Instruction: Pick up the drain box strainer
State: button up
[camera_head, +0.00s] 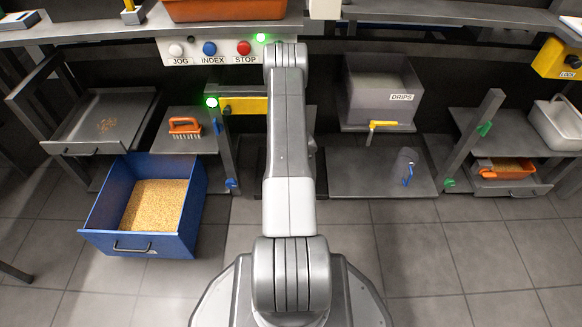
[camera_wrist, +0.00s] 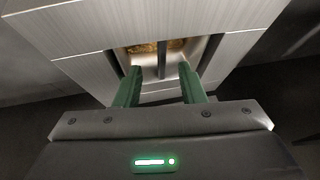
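In the wrist view, what looks like the drain box strainer (camera_wrist: 148,61) is a pale metal piece with a thin dark upright bar, set in a rectangular opening. Golden-brown crumbs show behind it. The opening is in a brushed-metal housing (camera_wrist: 85,35), which looks like the drain box. My gripper (camera_wrist: 161,72) has its two green fingers apart, one on each side of the bar. I see no clear contact between fingers and bar. In the head view my arm reaches forward under the bench, and the gripper is hidden there.
A blue bin (camera_head: 187,238) of golden crumbs stands left on the floor. An orange brush (camera_head: 185,128) lies on a shelf. A grey DRIPS box (camera_head: 372,112) with a yellow valve is right, above a shelf with a grey cylinder (camera_head: 403,160).

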jog(key=b+x, duration=0.2)
jog(key=x, duration=0.3)
jog(key=shift+s+a, duration=0.1)
jog(key=shift+a, duration=0.05)
jog(key=shift+r, duration=0.1)
grip_shut()
jog(key=shift+r, duration=0.1)
jog(key=shift+r+p, duration=2.4)
jog(key=shift+r, duration=3.6)
jog(key=s+d+p, duration=0.1)
jog(key=s+d, duration=0.1)
jog(key=s, duration=0.6)
jog(key=s+d+p, duration=0.2)
jog(key=s+d, duration=0.1)
jog(key=s, duration=0.6)
jog(key=shift+d, duration=0.15)
